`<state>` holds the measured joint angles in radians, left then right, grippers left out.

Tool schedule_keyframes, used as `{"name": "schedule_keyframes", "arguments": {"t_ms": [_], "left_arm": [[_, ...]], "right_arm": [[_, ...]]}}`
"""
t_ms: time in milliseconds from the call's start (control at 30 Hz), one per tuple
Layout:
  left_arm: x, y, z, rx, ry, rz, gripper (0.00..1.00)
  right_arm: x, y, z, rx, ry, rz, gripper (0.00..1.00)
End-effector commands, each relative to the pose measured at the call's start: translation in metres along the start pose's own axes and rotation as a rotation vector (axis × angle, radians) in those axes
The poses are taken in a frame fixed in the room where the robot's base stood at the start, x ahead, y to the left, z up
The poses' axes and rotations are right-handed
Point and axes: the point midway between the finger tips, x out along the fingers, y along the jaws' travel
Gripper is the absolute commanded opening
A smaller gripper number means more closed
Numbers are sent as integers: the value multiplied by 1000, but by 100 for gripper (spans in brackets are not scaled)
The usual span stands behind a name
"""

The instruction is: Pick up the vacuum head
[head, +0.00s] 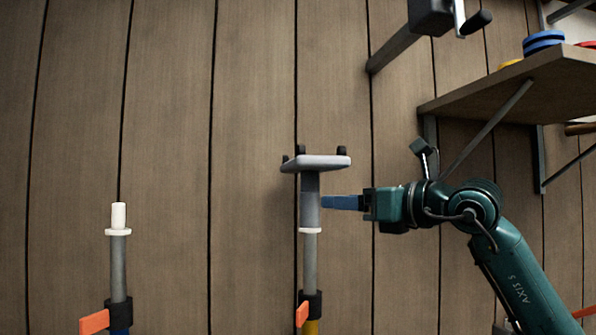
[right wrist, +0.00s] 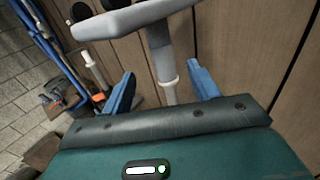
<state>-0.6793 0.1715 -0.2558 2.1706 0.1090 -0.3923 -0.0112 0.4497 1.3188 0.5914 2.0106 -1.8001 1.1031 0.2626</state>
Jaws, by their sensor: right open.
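The vacuum head (head: 318,163) is a flat grey plate with small dark wheels and a grey neck, upright on top of a pole (head: 310,262) with a white collar. In the right wrist view the vacuum head (right wrist: 125,18) spans the top, its neck running down between the fingers. My right gripper (head: 326,202) is open at the right side of the neck, blue fingertips at or just short of it. In the right wrist view my right gripper (right wrist: 160,70) has one finger on each side of the neck, with visible gaps. My left gripper is not in view.
A second pole (head: 118,262) with a bare white tip and an orange clip stands at left. A wooden shelf (head: 500,95) with coloured discs juts out at upper right. A crank handle (head: 455,15) is at the top. Plank wall lies behind.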

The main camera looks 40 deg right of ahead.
Motion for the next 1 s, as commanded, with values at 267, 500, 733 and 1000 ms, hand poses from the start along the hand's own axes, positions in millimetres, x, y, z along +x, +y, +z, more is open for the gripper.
{"name": "schedule_keyframes", "arguments": {"t_ms": [267, 500, 733, 1000], "left_arm": [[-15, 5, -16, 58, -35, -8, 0], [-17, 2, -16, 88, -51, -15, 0], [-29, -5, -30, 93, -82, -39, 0], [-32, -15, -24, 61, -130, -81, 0]], "right_arm": [[51, 0, 5, 2, 4, 3, 60], [65, 0, 2, 3, 2, 5, 60], [90, -2, 6, 4, 5, 5, 60], [113, -2, 2, 5, 1, 6, 60]]}}
